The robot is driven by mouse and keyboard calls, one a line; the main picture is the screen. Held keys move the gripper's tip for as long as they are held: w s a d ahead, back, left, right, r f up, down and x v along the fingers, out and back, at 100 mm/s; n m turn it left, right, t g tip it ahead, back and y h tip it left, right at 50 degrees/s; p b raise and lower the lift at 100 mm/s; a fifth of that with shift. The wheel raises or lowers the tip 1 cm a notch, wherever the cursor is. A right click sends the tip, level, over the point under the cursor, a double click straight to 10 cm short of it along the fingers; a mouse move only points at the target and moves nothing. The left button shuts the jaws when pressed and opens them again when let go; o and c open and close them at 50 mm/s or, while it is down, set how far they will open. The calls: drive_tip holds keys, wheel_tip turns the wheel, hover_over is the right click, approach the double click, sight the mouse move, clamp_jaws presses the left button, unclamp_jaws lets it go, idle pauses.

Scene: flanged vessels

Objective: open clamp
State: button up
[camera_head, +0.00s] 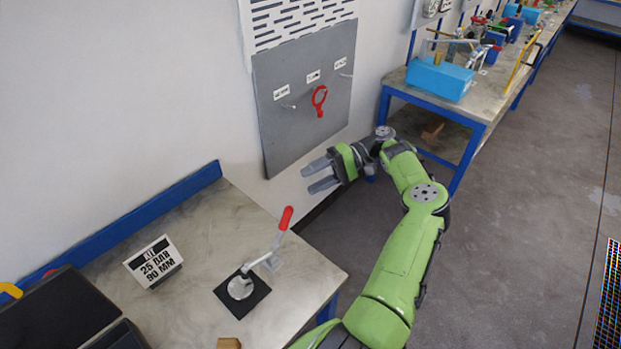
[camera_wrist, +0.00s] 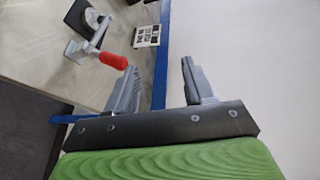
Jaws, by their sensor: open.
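The clamp (camera_head: 272,259) is a toggle clamp with a metal lever and a red handle (camera_head: 286,217), which points up and tilts right. It stands on the table beside a round metal flanged part (camera_head: 241,287) on a black square pad. My gripper (camera_head: 318,178) is open and empty, beyond the table's right edge and apart from the handle. In the wrist view the red handle (camera_wrist: 113,61) lies just left of my open fingers (camera_wrist: 160,82), and the clamp body (camera_wrist: 78,48) shows behind it. I cannot tell whether the clamp presses on the part.
A sign reading 25 BAR 90 MM (camera_head: 154,262) stands on the table (camera_head: 205,220), left of the clamp. A black case (camera_head: 50,310) and a small wooden block (camera_head: 229,343) are near the front. A grey wall board (camera_head: 305,95) is behind my gripper. Another bench (camera_head: 400,78) stands at back right.

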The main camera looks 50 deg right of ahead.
drive_tip(key=s+d+r+p, duration=0.3)
drive_tip(key=r+p, duration=0.2)
drive_tip(key=r, duration=0.2)
idle(0.5)
drive_tip(key=shift+p, duration=0.3)
